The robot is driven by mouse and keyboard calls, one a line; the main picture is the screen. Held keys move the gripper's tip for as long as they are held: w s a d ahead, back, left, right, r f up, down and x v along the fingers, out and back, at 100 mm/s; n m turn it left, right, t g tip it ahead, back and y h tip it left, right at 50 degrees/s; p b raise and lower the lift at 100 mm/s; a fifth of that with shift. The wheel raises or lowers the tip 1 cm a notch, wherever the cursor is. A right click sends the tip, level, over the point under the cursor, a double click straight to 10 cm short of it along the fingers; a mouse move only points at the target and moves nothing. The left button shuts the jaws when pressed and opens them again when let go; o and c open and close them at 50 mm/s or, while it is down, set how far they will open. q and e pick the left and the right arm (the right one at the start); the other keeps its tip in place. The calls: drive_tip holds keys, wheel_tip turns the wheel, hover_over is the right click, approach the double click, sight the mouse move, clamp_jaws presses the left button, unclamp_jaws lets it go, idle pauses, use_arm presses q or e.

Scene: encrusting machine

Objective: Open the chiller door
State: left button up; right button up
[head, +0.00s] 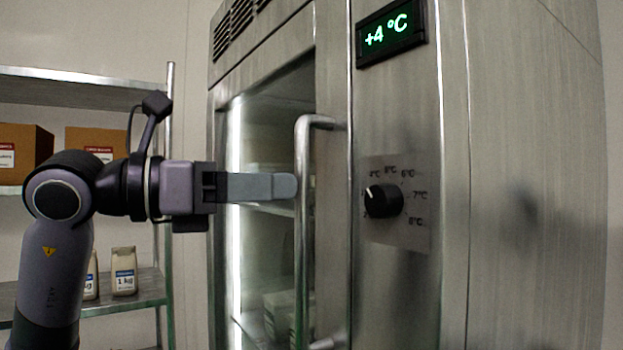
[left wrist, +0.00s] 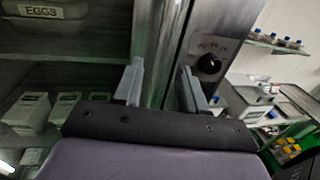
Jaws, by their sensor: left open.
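The chiller door (head: 270,120) is a glass door in a steel frame and looks shut. Its tall vertical bar handle (head: 303,250) is on the door's right side. My left gripper (head: 288,187) points right, with its grey fingertips at the handle's upper part. In the left wrist view the two fingers of my left gripper (left wrist: 160,86) are apart, with upright metal of the door side seen between them. I cannot tell whether the fingers touch the handle. My right gripper is not in view.
A steel panel right of the door carries a black dial (head: 383,201) and a green +4 °C display (head: 391,34). Shelves (head: 80,92) with cardboard boxes (head: 22,152) and small bags (head: 123,272) stand at the left. White boxes (left wrist: 70,104) show inside the chiller.

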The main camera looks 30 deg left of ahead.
use_arm(q)
drive_tip(key=shift+p+x, duration=0.55)
drive_tip(key=shift+x, duration=1.7)
clamp_jaws()
drive_tip(key=shift+s, duration=0.15)
